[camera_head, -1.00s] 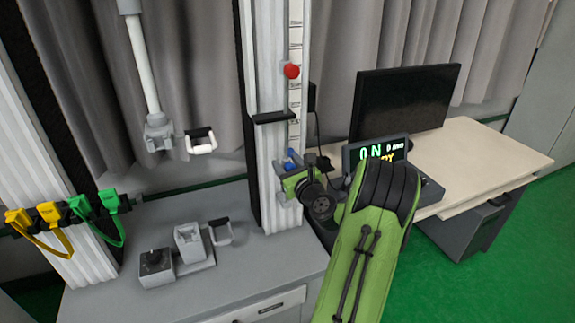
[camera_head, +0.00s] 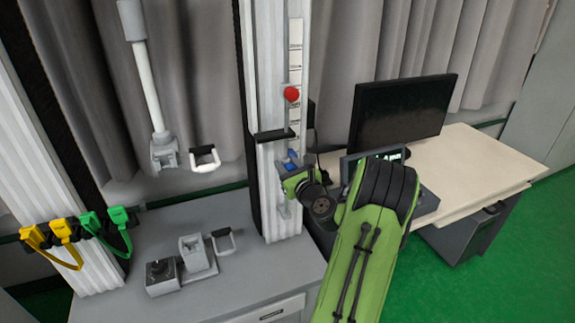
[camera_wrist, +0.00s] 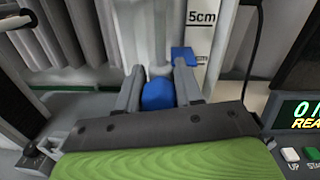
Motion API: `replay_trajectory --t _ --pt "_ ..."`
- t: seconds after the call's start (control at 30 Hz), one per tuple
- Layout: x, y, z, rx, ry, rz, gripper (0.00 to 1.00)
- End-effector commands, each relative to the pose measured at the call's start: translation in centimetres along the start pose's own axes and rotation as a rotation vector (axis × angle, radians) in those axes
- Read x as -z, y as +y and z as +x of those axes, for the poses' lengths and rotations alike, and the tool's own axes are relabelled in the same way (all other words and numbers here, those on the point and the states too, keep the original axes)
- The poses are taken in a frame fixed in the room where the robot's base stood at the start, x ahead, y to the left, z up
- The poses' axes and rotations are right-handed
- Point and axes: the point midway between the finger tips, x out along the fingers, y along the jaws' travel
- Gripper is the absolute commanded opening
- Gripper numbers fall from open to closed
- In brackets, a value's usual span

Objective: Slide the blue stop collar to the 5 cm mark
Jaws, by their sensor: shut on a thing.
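The blue stop collar (camera_head: 291,160) sits on the tower column (camera_head: 253,60), low and below the black crossbar. In the wrist view my gripper (camera_wrist: 158,92) is shut on the collar's blue knob (camera_wrist: 158,96), with one grey finger on each side. A flat blue pointer (camera_wrist: 183,55) reaches right to the white scale strip (camera_wrist: 202,40). The "5cm" label (camera_wrist: 202,18) shows above the pointer. My gripper (camera_head: 292,177) is partly hidden by my own arm in the head view.
The black crossbar (camera_head: 273,135) and a red knob (camera_head: 291,94) sit above on the column. A monitor (camera_head: 402,112) and a readout box (camera_head: 376,160) stand on the right table. The grey bench (camera_head: 225,290) holds a small grey fixture (camera_head: 196,255).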

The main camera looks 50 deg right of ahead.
Motion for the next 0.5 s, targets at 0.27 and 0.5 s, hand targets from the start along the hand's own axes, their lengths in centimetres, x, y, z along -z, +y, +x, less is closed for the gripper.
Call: replay_trajectory --t 0.27,0.5 --pt "-2.31 -0.30 0.02 -0.001 -0.003 -0.001 0.00" --pt "-2.10 -0.26 0.02 -0.002 -0.002 -0.001 0.40"
